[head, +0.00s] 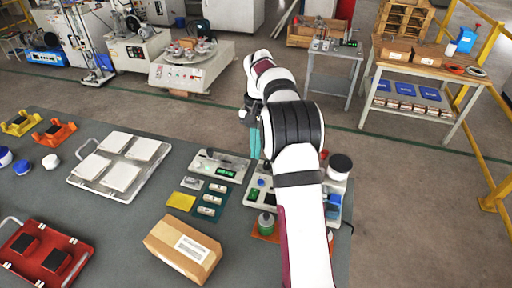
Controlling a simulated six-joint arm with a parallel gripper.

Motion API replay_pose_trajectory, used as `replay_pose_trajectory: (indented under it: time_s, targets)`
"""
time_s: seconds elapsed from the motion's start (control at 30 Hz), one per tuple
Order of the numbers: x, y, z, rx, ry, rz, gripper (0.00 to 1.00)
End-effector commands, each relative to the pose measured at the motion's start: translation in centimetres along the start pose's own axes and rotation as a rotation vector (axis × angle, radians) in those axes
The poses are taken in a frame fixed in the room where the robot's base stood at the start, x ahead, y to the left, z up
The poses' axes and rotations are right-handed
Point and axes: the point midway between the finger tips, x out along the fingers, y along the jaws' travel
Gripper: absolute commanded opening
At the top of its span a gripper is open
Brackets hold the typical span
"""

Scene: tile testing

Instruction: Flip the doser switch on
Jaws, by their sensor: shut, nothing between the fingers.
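My gripper (255,152) shows as narrow teal fingers below the wrist. It is shut and empty, above the far right part of the grey table. Below it stands a pale machine (252,196) with a small green display, which looks like the doser. My arm hides much of this machine; a black-topped container (340,164) and a blue part show on its right side. The doser switch cannot be made out, nor whether my fingers touch anything. A second pale device (221,165) with a green display stands just to the left.
Wheeled and wooden benches stand beyond. Bare table lies between the tile tray and the box.

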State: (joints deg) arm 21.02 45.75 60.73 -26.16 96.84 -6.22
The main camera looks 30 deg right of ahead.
Motion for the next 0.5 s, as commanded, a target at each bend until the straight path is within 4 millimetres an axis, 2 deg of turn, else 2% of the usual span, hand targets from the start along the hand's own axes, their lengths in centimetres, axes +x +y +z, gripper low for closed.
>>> replay_pose_trajectory:
  time_s: [0.37, 0.5]
  targets:
    - [-0.6, 0.0, 0.0, 0.001, 0.000, 0.001, 0.00]
    - [-0.6, 0.1, 1.1, 0.000, -0.001, 0.000, 0.00]
